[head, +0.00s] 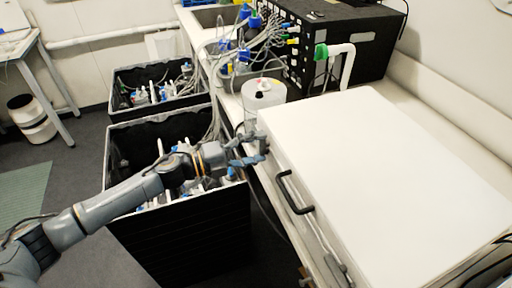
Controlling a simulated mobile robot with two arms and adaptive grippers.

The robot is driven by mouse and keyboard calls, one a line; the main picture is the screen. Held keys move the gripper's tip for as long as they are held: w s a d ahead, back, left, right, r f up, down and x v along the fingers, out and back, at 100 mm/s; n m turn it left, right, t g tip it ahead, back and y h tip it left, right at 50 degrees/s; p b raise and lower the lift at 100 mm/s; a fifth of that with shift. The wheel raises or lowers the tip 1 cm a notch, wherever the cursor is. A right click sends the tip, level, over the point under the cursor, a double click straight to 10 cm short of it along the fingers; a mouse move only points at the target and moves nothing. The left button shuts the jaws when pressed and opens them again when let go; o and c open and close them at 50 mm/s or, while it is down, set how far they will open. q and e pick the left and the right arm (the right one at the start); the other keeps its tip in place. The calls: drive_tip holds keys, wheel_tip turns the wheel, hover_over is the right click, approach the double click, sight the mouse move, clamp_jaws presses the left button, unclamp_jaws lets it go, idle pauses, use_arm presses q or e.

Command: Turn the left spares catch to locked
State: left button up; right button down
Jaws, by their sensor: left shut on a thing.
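A large white case (375,170) lies shut on the bench, with a black handle (293,192) on its front side. My left gripper (258,148) is at the left end of that front side, near the case's corner. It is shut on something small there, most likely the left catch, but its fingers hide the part. I cannot tell which way the catch is turned. A grey fitting (338,265) shows further right along the front side. My right gripper is not in view.
Two black bins (180,245) with bottles and tubes stand on the floor, the nearer one below my left arm. A white cylindrical canister (263,93) stands behind the case's left end. A black unit (360,45) with tubes and a white pipe (347,65) are at the back.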

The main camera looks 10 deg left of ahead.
use_arm(q)
drive_tip(key=o, duration=1.2)
drive_tip(key=shift+c, duration=0.2)
drive_tip(key=v, duration=1.2)
drive_tip(key=shift+d, duration=0.1)
